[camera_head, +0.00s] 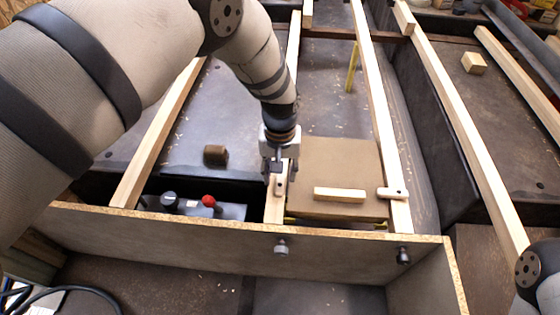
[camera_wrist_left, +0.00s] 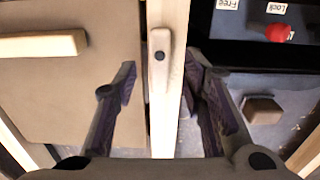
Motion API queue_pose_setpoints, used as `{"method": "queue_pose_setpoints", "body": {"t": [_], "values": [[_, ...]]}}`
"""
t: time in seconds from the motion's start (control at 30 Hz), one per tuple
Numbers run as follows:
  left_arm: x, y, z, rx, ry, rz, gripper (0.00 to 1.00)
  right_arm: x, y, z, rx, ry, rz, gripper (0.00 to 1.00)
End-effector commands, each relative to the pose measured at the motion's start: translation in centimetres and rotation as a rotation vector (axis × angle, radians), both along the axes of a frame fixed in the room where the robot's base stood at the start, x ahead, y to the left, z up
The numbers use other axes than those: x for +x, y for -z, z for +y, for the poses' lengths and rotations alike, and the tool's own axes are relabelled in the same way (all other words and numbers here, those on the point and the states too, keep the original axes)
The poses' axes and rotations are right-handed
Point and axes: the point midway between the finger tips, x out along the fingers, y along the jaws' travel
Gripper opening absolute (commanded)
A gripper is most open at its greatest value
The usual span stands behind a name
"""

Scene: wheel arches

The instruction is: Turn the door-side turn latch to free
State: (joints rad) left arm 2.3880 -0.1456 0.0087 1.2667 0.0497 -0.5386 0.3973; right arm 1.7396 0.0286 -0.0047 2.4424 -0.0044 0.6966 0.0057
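A small pale wooden turn latch (camera_head: 280,186) with a dark pivot lies lengthwise along the middle batten (camera_head: 273,212). It also shows in the left wrist view (camera_wrist_left: 160,60), in line with the batten. A second turn latch (camera_head: 392,193) sits crosswise on the batten to the right, its left end at the edge of a brown panel (camera_head: 310,207). I cannot tell which is the door-side one. My left gripper (camera_head: 279,170) is at the first latch; in the wrist view its fingers (camera_wrist_left: 160,80) are apart, one on each side of latch and batten. My right gripper is out of view.
A wooden bar (camera_head: 339,195) lies on the panel. Left of the middle batten are a dark control box with a red knob (camera_head: 208,201) and a brown block (camera_head: 215,154). A chipboard wall (camera_head: 180,231) with two knobs runs along the front. Long battens divide the floor.

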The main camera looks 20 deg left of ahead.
Motion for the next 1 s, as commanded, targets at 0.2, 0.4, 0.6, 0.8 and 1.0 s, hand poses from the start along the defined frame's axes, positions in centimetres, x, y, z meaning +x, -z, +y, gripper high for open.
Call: {"method": "queue_pose_setpoints", "body": {"t": [0.2,0.4,0.6,0.8,1.0], "values": [[0.1,-6.0,0.0,-0.001,0.0,-0.003,0.38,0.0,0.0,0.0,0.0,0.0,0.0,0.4],[0.0,-8.7,0.0,0.0,0.0,0.0,0.38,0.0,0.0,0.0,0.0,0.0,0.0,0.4],[0.0,-9.0,0.0,0.0,0.0,0.001,0.38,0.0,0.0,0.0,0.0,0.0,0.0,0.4],[0.0,-9.0,0.0,0.0,0.0,0.001,0.38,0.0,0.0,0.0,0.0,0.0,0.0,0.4],[0.0,-9.0,0.0,0.0,0.0,0.001,0.38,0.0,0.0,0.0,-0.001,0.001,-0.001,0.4]]}}
